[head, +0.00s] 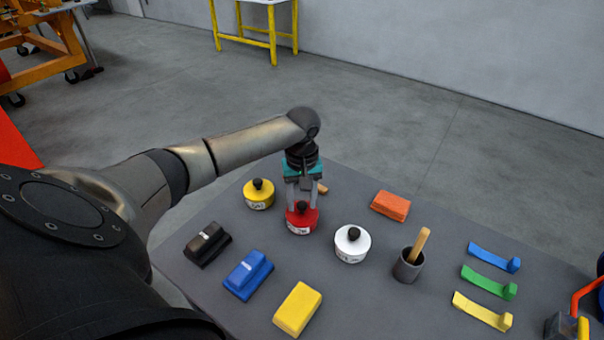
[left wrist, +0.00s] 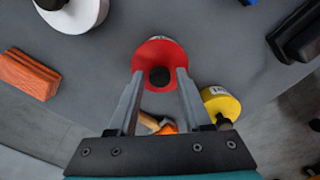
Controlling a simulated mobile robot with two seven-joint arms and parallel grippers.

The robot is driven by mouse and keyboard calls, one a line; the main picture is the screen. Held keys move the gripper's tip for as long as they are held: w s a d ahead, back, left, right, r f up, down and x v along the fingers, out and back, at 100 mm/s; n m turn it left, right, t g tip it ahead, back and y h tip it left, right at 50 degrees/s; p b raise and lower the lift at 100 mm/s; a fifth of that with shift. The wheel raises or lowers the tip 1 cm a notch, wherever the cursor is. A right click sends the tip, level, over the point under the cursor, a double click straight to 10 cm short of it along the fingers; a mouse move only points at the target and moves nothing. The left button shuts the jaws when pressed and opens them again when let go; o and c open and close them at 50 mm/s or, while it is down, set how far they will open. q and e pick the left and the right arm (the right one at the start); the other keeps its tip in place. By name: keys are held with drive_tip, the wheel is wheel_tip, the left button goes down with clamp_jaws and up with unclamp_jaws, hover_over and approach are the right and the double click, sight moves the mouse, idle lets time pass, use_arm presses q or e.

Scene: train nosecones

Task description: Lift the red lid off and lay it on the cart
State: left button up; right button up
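The red lid (head: 304,211) with its black knob tops a round red pot with a white label, standing upright on the grey cart top (head: 385,300). In the left wrist view the red lid (left wrist: 160,50) is seen from above, its black knob between my fingertips. My left gripper (head: 301,205) points down over the lid from behind. Its two fingers are apart, one on each side of the knob, with a visible gap to it in the left wrist view (left wrist: 160,73). Whether the fingertips touch the lid is unclear. My right gripper is not in view.
A yellow pot (head: 258,195) stands left and a white pot (head: 352,246) right of the red one. Black, blue and yellow blocks lie in front. An orange block (head: 390,205), a dark cup (head: 407,267) with a wooden handle, and coloured strips are right. Bare cart top lies between them.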

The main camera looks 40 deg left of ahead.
use_arm(q)
clamp_jaws()
idle(0.4)
